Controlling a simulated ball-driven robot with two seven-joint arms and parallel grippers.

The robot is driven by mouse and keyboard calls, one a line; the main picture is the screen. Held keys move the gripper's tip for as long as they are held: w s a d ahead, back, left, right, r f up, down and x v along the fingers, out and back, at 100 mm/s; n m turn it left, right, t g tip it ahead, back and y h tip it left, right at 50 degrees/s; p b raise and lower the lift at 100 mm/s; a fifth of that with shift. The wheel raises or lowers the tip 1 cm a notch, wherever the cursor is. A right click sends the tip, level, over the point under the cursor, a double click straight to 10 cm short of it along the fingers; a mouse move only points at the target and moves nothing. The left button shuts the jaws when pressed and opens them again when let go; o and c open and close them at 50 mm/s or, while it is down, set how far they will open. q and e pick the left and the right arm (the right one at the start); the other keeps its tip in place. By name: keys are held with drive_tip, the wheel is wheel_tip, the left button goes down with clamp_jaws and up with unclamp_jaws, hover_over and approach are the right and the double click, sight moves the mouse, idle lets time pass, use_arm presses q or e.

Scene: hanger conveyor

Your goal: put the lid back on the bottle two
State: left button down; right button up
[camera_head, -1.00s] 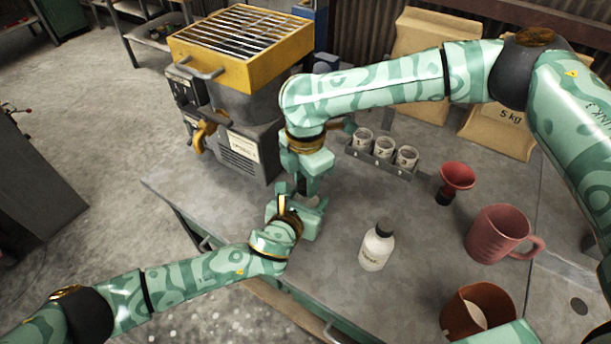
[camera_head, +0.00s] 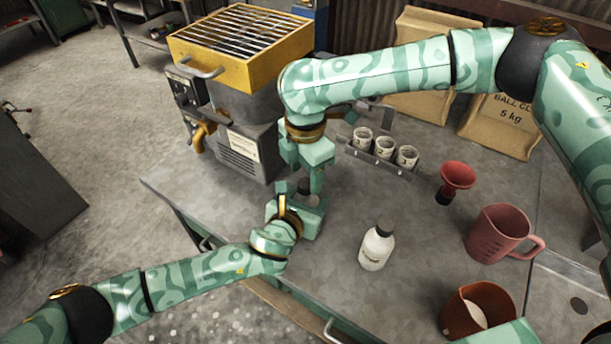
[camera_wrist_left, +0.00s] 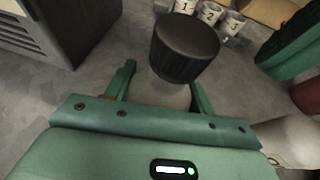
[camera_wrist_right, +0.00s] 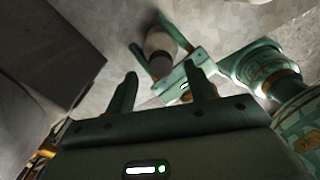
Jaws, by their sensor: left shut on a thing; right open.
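My left gripper (camera_head: 300,207) is shut around the pale body of a bottle (camera_wrist_left: 172,92) and holds it near the table's left edge. A dark ribbed lid (camera_wrist_left: 185,48) sits on top of this bottle; it also shows in the head view (camera_head: 305,185). My right gripper (camera_head: 304,176) is open and empty, pointing down just above the lid. In the right wrist view its open fingers (camera_wrist_right: 163,82) are apart from the bottle. Another white bottle (camera_head: 375,250) with a dark lid stands upright on the table. No bottle number is readable.
A rack (camera_head: 380,162) holds three cups numbered 1 to 3. A red funnel (camera_head: 457,176), a pink jug (camera_head: 497,234) and a brown pot (camera_head: 462,312) stand at the right. A yellow-topped machine (camera_head: 245,75) is at the back left. The table is clear around the standing bottle.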

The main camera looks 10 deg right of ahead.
wheel_tip(320, 180, up, 10)
idle(0.3)
drive_tip(key=shift+f, duration=0.1)
use_arm(q)
drive_tip(key=shift+c, duration=2.3)
unclamp_jaws()
drive_tip(key=p+v, duration=0.5)
drive_tip(key=v, duration=1.1)
drive_tip(key=shift+a, duration=0.15)
use_arm(e)
wheel_tip(320, 180, up, 6)
drive_tip(key=shift+s+f, duration=0.1)
drive_tip(key=shift+s, duration=0.05)
use_arm(q)
drive_tip(key=shift+s+f, duration=0.15)
